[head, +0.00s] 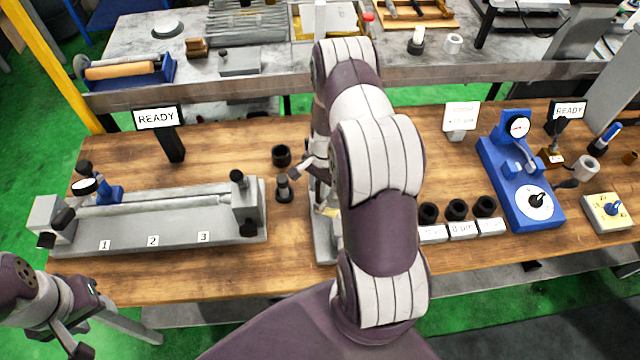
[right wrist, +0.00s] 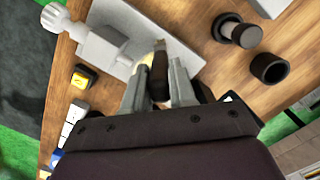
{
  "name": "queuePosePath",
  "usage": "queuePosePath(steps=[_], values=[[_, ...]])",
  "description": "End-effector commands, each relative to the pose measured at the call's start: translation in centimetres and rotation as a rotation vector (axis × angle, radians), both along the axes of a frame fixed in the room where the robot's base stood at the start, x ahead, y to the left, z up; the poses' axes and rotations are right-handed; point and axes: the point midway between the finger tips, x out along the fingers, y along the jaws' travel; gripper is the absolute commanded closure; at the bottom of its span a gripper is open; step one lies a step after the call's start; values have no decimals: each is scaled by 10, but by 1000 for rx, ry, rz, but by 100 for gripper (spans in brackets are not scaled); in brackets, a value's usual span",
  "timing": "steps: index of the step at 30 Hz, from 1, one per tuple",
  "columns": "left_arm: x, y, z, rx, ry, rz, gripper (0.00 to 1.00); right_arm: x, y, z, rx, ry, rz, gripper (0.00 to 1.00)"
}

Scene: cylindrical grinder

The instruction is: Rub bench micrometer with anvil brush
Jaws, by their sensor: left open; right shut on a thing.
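My right gripper (right wrist: 158,92) is shut on the anvil brush (right wrist: 160,72), a small dark-handled tool with a pale tip. In the right wrist view the brush tip is over or against a grey device on a flat grey base, which looks like the bench micrometer (right wrist: 102,45). I cannot tell whether they touch. In the head view my right arm hides most of that device; only an edge of its grey base (head: 323,245) shows. My left gripper (head: 78,345) is open and empty at the lower left, off the bench's front edge.
A long grey fixture (head: 150,232) with a dial lies on the left of the wooden bench. A dark ring (head: 281,155) and a small dark stand (head: 284,190) are close left of my right arm. Several black cylinders (head: 456,209) and a blue dial gauge (head: 520,180) stand right.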

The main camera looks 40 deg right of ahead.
Motion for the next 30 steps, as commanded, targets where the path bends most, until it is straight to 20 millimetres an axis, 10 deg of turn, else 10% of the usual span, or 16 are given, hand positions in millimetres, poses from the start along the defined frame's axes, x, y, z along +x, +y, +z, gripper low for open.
queuePosePath(steps=[16,30], values=[[0,0,41,0,0,0,57,2,-1,53,0,0,9,100],[0,0,43,0,0,0,57,3,-1,57,1,1,10,100]])
